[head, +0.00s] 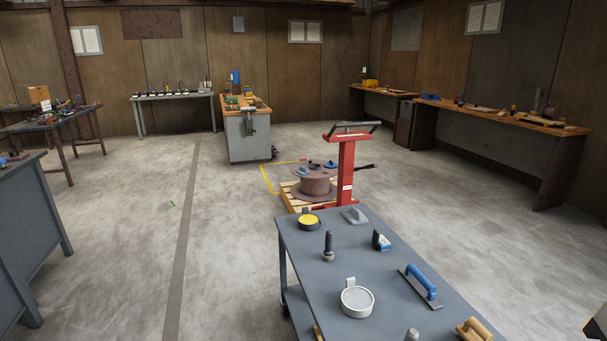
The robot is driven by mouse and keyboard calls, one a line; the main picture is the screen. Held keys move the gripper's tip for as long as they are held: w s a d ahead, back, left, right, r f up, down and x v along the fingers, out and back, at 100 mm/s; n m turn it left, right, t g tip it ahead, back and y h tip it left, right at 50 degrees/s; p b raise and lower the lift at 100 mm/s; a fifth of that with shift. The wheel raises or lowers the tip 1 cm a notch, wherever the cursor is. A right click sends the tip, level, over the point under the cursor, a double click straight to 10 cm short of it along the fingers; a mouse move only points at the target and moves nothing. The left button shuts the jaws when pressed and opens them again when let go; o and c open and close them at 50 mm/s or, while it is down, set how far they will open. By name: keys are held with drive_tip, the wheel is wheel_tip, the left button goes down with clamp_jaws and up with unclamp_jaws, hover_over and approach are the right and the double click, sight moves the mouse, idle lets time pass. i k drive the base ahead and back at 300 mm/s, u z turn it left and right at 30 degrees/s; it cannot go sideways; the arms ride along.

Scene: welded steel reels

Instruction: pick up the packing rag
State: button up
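A small grey, crumpled-looking piece (354,215) lies on the far right part of the grey cart top (312,268). It may be the packing rag, but it is too small to tell for certain. My gripper is not clearly in view. A dark piece with a little yellow (597,326) is cut off at the lower right corner, and I cannot tell what it is.
A red stand (346,172) and reel (315,183) stand behind.

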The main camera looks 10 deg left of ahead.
sight(302, 171)
drive_tip(key=k, duration=1)
drive_tip(key=u, duration=1.25)
drive_tip(key=i, duration=8.4)
